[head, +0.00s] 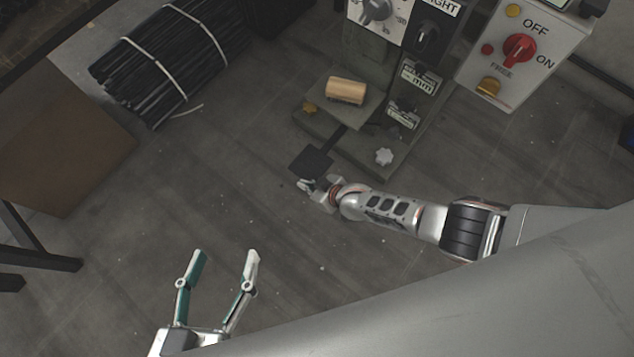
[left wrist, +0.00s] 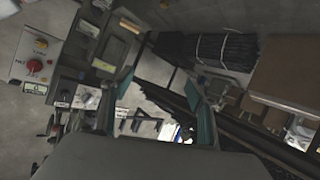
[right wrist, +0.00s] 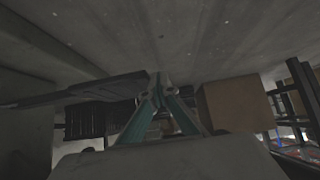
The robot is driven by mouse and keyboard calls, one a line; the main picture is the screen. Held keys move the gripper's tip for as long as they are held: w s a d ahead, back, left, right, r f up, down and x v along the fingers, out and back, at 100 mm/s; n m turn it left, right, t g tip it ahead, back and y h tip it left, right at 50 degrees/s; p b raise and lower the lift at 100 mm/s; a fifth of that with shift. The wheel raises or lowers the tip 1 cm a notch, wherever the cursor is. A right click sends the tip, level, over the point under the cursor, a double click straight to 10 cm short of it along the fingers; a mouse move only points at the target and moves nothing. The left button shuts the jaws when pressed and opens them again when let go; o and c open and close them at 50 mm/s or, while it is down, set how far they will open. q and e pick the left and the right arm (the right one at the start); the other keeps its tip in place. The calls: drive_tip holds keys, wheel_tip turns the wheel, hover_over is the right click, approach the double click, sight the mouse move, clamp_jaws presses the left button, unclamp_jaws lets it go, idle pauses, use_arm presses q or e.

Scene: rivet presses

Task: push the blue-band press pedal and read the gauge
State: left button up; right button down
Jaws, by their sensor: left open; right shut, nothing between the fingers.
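A press (head: 345,50) stands at the top of the head view; no blue band shows on it. Its flat black pedal (head: 311,160) sticks out on a bar from the base. My right gripper (head: 308,186) is shut and empty, low at the pedal's near edge; I cannot tell if they touch. In the right wrist view its fingertips (right wrist: 158,80) meet beside a dark flat plate, probably the pedal (right wrist: 75,92). My left gripper (head: 222,258) is open and empty, away from the press. No readable gauge face is in view.
A wooden block (head: 346,91) rests on the press base. A control box (head: 525,50) has a red OFF/ON knob (head: 520,49). The floor (head: 240,190) between is clear.

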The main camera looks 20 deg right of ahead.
use_arm(q)
drive_tip(key=shift+s+a+f+m+g+y+p, duration=0.1)
drive_tip(key=shift+a+f+m+g+y+p, duration=0.1)
drive_tip(key=shift+a+m+p, duration=0.4)
drive_tip(key=shift+s+a+f+m+g+y+p, duration=0.1)
drive_tip(key=shift+a+f+m+y+p, duration=0.15)
drive_tip(key=shift+a+p, duration=0.65)
drive_tip(key=shift+a+f+m+g+y+p, duration=0.1)
drive_tip(key=shift+a+f+m+y+p, duration=0.1)
drive_tip(key=shift+a+m+p, duration=0.4)
use_arm(e)
drive_tip(key=a+v, duration=0.1)
drive_tip(key=v, duration=0.6)
drive_tip(key=shift+s+r, duration=0.35)
drive_tip(key=shift+r, duration=0.1)
use_arm(q)
drive_tip(key=shift+a, duration=0.15)
